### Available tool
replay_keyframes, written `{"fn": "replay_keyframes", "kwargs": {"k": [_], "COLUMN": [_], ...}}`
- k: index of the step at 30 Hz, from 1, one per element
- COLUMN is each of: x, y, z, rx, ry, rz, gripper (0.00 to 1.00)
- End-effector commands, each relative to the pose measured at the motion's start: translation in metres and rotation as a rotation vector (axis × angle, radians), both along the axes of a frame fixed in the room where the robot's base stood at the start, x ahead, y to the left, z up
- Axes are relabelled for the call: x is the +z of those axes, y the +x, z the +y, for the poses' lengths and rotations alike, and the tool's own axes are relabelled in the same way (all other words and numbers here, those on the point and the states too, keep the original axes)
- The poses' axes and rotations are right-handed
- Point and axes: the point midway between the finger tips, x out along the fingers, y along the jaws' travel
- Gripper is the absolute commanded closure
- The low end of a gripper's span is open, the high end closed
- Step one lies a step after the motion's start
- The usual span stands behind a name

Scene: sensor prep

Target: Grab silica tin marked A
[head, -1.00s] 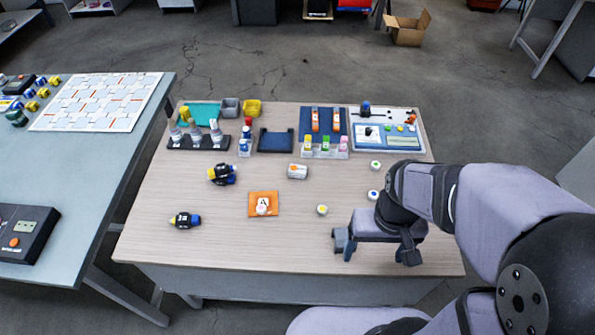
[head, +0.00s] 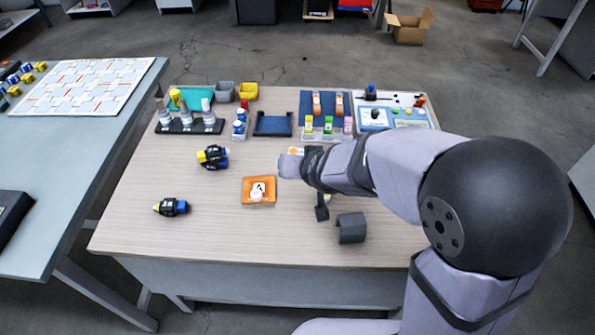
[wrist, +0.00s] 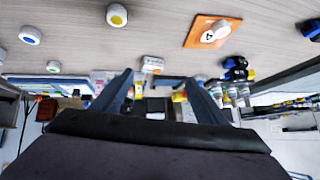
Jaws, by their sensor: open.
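An orange square mat (head: 246,198) lies at the middle of the table with a small white round tin (head: 257,193) on it. A dark mark beside or on this tin looks like an A. In the wrist view, the mat (wrist: 192,40) and tin (wrist: 221,29) are at the top right. My gripper (head: 337,216) is open and empty, to the right of the mat and apart from it. Its fingers (wrist: 158,80) enclose nothing in the wrist view. Other small round tins show there, with yellow (wrist: 117,15), blue (wrist: 30,35) and green (wrist: 53,67) tops; my arm hides them in the head view.
A white-and-orange box (wrist: 152,64) is partly behind my arm. Black-and-yellow connectors (head: 213,156) and another (head: 172,207) lie at left. A bottle rack (head: 188,128), blue tray (head: 273,124) and vial holder (head: 326,136) line the back. The front left tabletop is clear.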

Motion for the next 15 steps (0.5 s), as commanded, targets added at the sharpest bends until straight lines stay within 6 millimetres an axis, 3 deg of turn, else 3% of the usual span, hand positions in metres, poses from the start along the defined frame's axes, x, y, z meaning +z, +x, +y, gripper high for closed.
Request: {"fn": "replay_keyframes", "kwargs": {"k": [1, 6, 15], "x": [-0.025, -0.043, -0.061], "y": [0.013, 0.044, 0.048], "z": [0.015, 0.036, 0.038], "rx": [-0.015, -0.133, -0.295], "ry": [-0.002, -0.045, -0.155], "rz": [-0.063, -0.254, -0.393], "gripper": [0.33, 0.33, 0.33]}}
